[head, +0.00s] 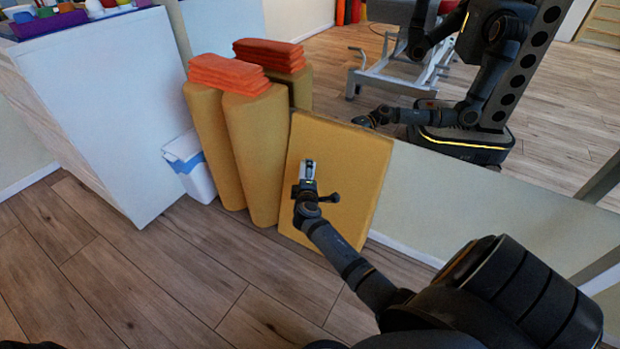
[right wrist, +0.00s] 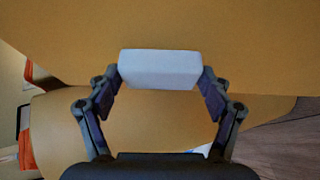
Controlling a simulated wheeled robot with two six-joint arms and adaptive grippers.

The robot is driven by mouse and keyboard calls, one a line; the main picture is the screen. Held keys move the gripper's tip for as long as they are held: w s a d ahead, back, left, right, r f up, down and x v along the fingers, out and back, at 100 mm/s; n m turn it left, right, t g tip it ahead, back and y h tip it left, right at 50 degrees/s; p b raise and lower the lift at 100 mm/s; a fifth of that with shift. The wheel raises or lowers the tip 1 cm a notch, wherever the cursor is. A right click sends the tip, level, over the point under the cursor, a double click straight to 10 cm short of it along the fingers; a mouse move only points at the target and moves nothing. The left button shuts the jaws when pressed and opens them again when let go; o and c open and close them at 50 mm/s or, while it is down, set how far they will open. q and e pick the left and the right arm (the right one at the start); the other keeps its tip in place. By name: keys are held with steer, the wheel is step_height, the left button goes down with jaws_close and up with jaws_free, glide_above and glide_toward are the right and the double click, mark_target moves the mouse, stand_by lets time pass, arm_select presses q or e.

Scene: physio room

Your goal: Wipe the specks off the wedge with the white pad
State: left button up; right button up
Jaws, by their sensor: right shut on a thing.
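The wedge (head: 352,160) is a flat mustard-yellow block leaning upright against the wall below the mirror in the head view. Its surface also fills the top of the right wrist view (right wrist: 240,35). My right gripper (head: 307,180) is in front of the wedge, left of its middle. It is shut on the white pad (right wrist: 160,70), which is held across both fingertips and faces the wedge. The pad also shows as a small pale patch in the head view (head: 309,167). I cannot tell whether it touches the wedge. I can make out no specks. My left gripper is out of view.
Yellow rolls (head: 250,150) stand left of the wedge, with folded orange towels (head: 228,74) on top. A white bin (head: 190,170) and a white cabinet (head: 110,110) stand farther left. A mirror behind reflects my body. The wooden floor (head: 150,270) in front is clear.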

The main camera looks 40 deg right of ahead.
steer(key=s+a+r+p, duration=0.1)
steer(key=s+a, duration=0.1)
steer(key=a, duration=0.3)
steer(key=shift+s+a+r+p, duration=0.15)
steer(key=shift+r+p, duration=0.25)
steer(key=a, duration=0.1)
steer(key=s+a, duration=0.1)
steer(key=shift+a+r+p, duration=0.3)
steer(key=shift+r+p, duration=0.05)
steer(key=shift+r, duration=0.05)
steer(key=shift+r, duration=0.1)
stand_by(0.3)
